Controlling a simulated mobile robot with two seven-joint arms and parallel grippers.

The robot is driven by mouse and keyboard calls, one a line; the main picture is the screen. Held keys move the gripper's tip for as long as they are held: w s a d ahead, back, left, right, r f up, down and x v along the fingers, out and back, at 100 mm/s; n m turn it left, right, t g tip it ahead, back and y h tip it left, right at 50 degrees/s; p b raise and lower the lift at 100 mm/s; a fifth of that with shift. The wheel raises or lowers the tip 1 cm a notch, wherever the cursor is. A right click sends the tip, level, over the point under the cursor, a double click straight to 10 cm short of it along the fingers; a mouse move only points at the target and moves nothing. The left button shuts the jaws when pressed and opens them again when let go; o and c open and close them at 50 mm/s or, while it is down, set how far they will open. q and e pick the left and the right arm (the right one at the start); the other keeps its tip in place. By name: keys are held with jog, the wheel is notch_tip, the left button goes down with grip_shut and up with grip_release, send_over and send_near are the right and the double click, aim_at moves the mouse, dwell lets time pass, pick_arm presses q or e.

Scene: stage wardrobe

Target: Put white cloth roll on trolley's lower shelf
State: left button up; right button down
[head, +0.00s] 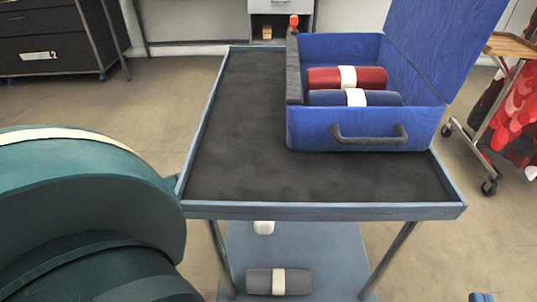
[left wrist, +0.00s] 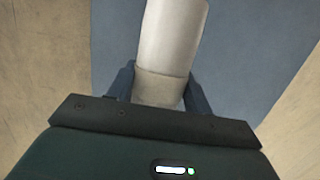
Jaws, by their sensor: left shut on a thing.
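My left gripper (left wrist: 160,90) is shut on the white cloth roll (left wrist: 170,35), its fingers on either side of the roll's beige band. Behind the roll in the left wrist view is the trolley's blue-grey lower shelf (left wrist: 245,45); I cannot tell whether the roll touches it. In the head view a small white piece, apparently the roll (head: 264,227), shows just under the trolley's top edge, above the lower shelf (head: 320,255). My left arm covers the lower left there and the left gripper is hidden. A small blue tip of my right gripper (head: 481,297) shows at bottom right.
A grey roll with a white band (head: 279,282) lies on the lower shelf near its front. The trolley's top (head: 240,165) overhangs that shelf, with legs at the corners. An open blue suitcase (head: 310,130) on top holds a red roll (head: 330,78) and a blue roll (head: 325,98).

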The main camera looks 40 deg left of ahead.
pick_arm(q)
jog(key=x, duration=0.1)
jog(key=b+x, duration=0.2)
jog(key=x, duration=0.1)
jog(key=shift+s+d+f, duration=0.2)
jog(key=shift+s+d, duration=0.05)
jog(key=shift+d, duration=0.1)
jog(key=shift+f, duration=0.25)
jog(key=shift+r, duration=0.15)
pick_arm(e)
jog(key=shift+w+a+r+y, duration=0.1)
jog(key=shift+w+r+y, duration=0.1)
jog(key=shift+r+y, duration=0.3)
pick_arm(q)
jog(key=o, duration=1)
pick_arm(e)
jog(key=shift+t, duration=0.3)
pick_arm(q)
jog(key=p+v, duration=0.4)
jog(key=v, duration=0.3)
jog(key=shift+r, duration=0.25)
pick_arm(e)
jog(key=shift+s+d+f+g+h, duration=0.2)
jog(key=shift+d+f+g+h, duration=0.1)
jog(key=shift+f+g+h, duration=0.3)
